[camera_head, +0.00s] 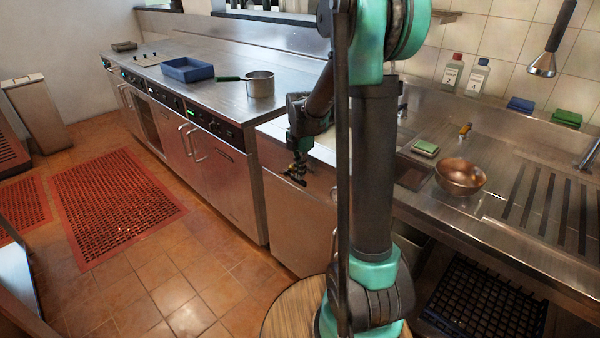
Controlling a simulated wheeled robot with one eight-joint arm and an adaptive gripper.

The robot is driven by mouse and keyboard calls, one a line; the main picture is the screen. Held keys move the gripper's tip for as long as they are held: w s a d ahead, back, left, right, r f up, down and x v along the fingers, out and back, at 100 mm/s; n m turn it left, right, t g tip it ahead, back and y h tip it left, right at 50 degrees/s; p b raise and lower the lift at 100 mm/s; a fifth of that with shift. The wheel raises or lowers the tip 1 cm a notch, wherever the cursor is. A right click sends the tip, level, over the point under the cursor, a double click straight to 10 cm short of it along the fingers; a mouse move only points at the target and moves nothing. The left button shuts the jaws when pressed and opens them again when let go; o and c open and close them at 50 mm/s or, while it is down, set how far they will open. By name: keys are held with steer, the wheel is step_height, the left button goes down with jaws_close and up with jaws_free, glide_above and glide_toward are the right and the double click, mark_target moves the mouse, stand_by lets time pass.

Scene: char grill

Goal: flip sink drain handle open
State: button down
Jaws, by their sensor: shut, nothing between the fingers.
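My gripper (296,174) is small in view, left of my arm column, and points down in front of the steel cabinet front below the counter edge. Its fingers are shut and empty. The sink (412,172) is a recess in the steel counter to the right of my arm, and my arm hides part of it. I cannot make out a drain handle; it may be hidden behind my arm or under the counter. The gripper is apart from the sink, to its left.
A copper bowl (461,175) and a green sponge (425,148) are by the sink. A ridged drainboard (550,200) lies to the right. A pot (260,84) and blue tray (187,70) stand on the left counter. The tiled floor (205,265) on the left is open, with red mats (112,205).

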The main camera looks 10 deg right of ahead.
mark_target(303, 180)
steer(key=shift+s+f+t, duration=0.15)
steer(key=shift+f+t, duration=0.05)
steer(key=shift+t, duration=0.1)
steer(key=shift+d+f+y, duration=0.15)
steer(key=shift+y, duration=0.25)
steer(key=shift+s+d+f+t+y, duration=0.1)
steer(key=shift+s+f+t+y, duration=0.2)
steer(key=shift+t, duration=0.4)
steer(key=shift+d+f+t+y, duration=0.1)
steer(key=shift+f+t+y, duration=0.6)
steer(key=shift+f+t, duration=0.25)
steer(key=shift+f, duration=0.45)
